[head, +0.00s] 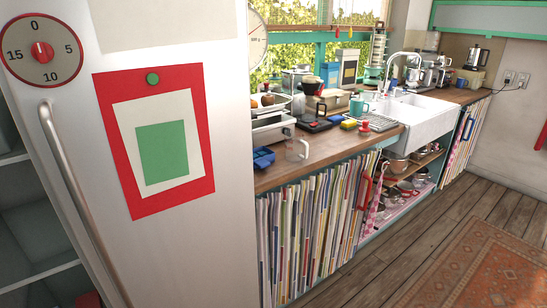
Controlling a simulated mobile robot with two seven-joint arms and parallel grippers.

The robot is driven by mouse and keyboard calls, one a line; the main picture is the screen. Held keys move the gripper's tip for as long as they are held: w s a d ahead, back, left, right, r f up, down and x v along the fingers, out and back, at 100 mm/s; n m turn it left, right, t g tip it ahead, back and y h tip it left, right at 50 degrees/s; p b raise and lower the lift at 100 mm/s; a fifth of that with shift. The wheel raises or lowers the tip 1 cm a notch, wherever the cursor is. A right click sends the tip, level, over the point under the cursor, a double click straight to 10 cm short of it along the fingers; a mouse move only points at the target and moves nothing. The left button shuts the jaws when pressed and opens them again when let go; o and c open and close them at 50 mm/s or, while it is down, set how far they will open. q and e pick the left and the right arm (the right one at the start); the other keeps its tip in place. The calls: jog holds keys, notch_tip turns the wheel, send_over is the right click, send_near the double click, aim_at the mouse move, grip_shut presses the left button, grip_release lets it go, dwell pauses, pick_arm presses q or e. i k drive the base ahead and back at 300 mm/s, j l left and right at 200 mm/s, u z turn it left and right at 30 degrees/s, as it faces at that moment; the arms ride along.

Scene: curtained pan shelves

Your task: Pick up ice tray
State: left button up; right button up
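A small blue tray with compartments (263,158), which looks like the ice tray, lies on the wooden counter (320,150) near its left front end, close to the fridge side.
A white fridge (225,100) with a metal handle (70,180) fills the left. Its left compartment with shelves (35,225) is exposed. Striped curtains (310,235) hang under the counter. A white sink (425,118) lies farther right. Wooden floor (440,225) and a rug (475,270) are clear.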

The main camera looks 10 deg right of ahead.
aim_at(256, 161)
jog(key=i+l, duration=0.1)
jog(key=l+u, duration=0.1)
jog(key=u, duration=0.3)
jog(key=i+l+u, duration=0.1)
jog(key=u, duration=0.25)
jog(key=l+u, duration=0.2)
jog(key=u, duration=0.2)
jog(key=l+u, duration=0.3)
jog(key=l, duration=0.15)
jog(key=l+u, duration=0.4)
jog(key=l, duration=0.55)
jog(key=k+l, duration=0.1)
jog(key=l, duration=0.5)
jog(key=l+u, duration=0.15)
jog(key=l, duration=0.5)
jog(key=k, duration=0.05)
